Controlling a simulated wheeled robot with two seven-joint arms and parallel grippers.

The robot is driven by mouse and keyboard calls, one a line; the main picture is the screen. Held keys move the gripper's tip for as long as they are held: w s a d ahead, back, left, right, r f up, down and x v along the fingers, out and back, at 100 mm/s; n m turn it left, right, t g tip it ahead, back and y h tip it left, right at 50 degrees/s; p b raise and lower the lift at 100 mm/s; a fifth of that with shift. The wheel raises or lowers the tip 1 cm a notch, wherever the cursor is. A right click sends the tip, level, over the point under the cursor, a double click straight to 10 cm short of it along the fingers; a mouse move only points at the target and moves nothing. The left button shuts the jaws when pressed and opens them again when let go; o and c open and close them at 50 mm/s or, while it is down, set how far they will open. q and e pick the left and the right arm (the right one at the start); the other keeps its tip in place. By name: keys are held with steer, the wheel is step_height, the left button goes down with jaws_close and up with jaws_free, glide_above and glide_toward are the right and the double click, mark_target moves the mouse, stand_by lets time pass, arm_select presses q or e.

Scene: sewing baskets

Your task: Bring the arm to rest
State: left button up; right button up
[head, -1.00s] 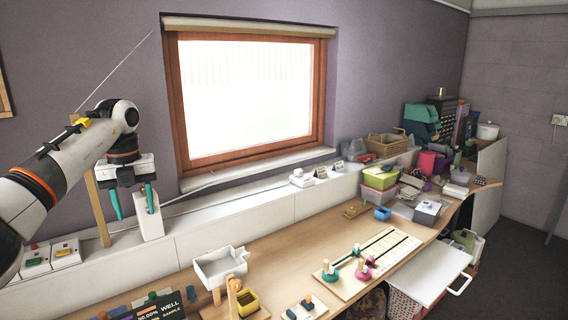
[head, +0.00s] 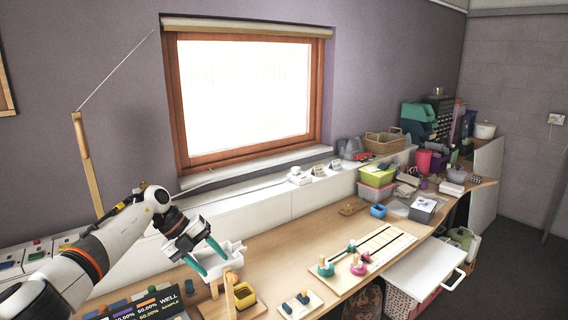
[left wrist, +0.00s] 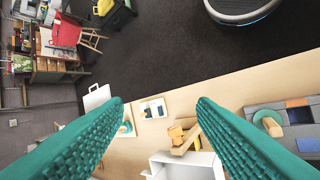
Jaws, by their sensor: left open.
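My left gripper (head: 213,264) is open, with its two teal fingers apart and nothing between them. In the head view it hangs in front of the white open bin (head: 236,262) and covers part of it. In the left wrist view the two fingers (left wrist: 161,103) spread over the table's edge, with the white bin (left wrist: 187,168) below between them. I cannot tell its exact height above the table. My right gripper is not in view.
A wooden stand with a yellow box (head: 245,296) is close to the gripper. A small board with dark pegs (head: 301,304) and a larger board with coloured pieces (head: 367,252) lie to the right. The wooden table (head: 285,258) is bare between bin and larger board.

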arm_select(q)
steer(key=s+d+f+n+t+h, duration=0.1)
steer(key=d+f+n+t+h, duration=0.25)
steer(key=f, duration=0.55)
steer(key=s+d+f+n+t+h, duration=0.1)
steer(key=d+f+n+t+h, duration=0.25)
steer(key=f, duration=0.65)
steer(key=s+a+f+n+t+y, duration=0.1)
steer(key=s+a+f+n+y, duration=0.15)
steer(key=s+f+n, duration=0.5)
steer(key=s+a+f+n+t+y, duration=0.1)
steer(key=s+a+f+n+y, duration=0.25)
steer(key=f, duration=0.75)
steer(key=s+a+f+n+t+y, duration=0.1)
steer(key=s+f+n+y, duration=0.35)
steer(key=s+f, duration=0.45)
steer(key=s+a+f+n+g+y, duration=0.1)
steer(key=s+f, duration=0.4)
steer(key=s, duration=0.7)
steer(key=s+a+f+n+g+y, duration=0.1)
steer(key=s+f+n+g, duration=0.3)
steer(key=s, duration=0.9)
steer(key=s+a+f+n+g+y, duration=0.1)
steer(key=s+a+f+n+g, duration=0.1)
steer(key=s, duration=1.1)
step_height(320, 180, down, 4)
steer(key=shift+a+r+g+y, duration=0.1)
steer(key=shift+a+g+y, duration=0.25)
steer(key=shift+a+g, duration=0.55)
